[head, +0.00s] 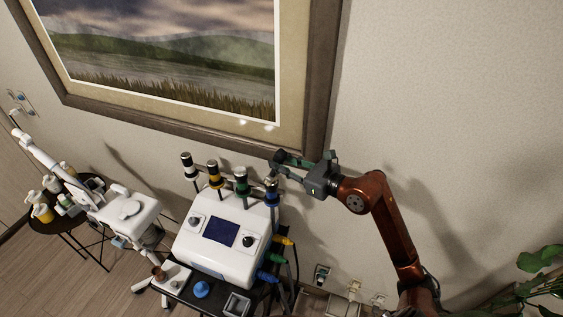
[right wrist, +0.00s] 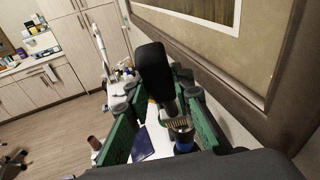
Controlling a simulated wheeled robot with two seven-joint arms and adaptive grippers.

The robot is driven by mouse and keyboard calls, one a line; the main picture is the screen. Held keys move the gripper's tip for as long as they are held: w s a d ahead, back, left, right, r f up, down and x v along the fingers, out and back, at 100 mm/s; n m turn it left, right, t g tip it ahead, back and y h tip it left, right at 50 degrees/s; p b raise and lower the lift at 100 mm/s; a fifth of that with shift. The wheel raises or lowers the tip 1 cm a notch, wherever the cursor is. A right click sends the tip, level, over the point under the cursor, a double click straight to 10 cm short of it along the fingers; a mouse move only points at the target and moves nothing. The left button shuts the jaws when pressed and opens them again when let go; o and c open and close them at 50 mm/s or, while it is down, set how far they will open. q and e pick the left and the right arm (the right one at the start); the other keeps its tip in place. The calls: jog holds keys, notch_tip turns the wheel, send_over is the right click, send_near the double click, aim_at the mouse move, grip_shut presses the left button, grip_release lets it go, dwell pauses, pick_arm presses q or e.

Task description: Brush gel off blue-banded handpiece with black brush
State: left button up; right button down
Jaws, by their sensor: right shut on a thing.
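The blue-banded handpiece (head: 272,196) stands upright at the right end of a row on the white machine (head: 217,237). Its blue part also shows in the right wrist view (right wrist: 184,146). My right gripper (head: 280,165) is just above and beside its top, shut on the black brush (right wrist: 152,72). The brush's black handle rises between the green fingers, and its brown bristles (right wrist: 180,123) point down at the handpiece's top. They look very close; I cannot tell if they touch. I cannot make out gel. My left gripper is out of view.
A framed picture (head: 318,100) hangs on the wall close behind. A blue domed object (head: 201,289) sits on the cart's front.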

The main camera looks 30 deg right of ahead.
jog(key=shift+w+d+f+b, duration=0.1)
jog(key=shift+w+d+b, duration=0.2)
jog(key=shift+w+d, duration=0.1)
jog(key=shift+r+p, duration=0.4)
jog(key=shift+r, duration=0.05)
jog(key=shift+r+p, duration=2.1)
jog(key=shift+r, duration=1.05)
jog(key=c, duration=2.2)
grip_release()
grip_shut()
